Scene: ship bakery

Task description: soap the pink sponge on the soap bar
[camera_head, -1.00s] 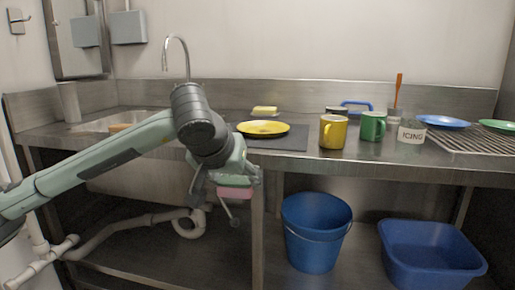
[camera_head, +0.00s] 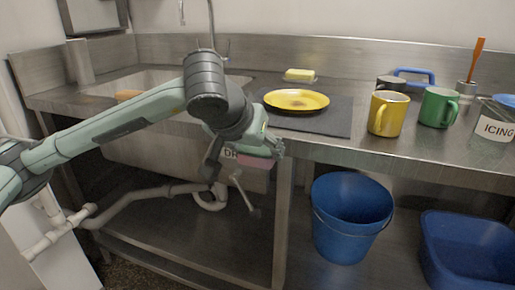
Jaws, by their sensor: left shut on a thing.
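My left gripper (camera_head: 238,178) is in front of the counter's front edge, below the counter top. It is shut on the pink sponge (camera_head: 254,166), which shows only partly beneath the gripper's body. The soap bar (camera_head: 299,74) is a pale yellow block on a small dish at the back of the counter, behind the yellow plate. The gripper and sponge are apart from the soap, lower and nearer to me. My right gripper is not in view.
A yellow plate (camera_head: 297,100) lies on a dark mat (camera_head: 335,118). Yellow (camera_head: 387,114) and green (camera_head: 438,107) mugs and an icing pot (camera_head: 493,124) stand to the right. The sink (camera_head: 148,82) is at left. A blue bucket (camera_head: 350,222) and blue tub (camera_head: 462,250) are below.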

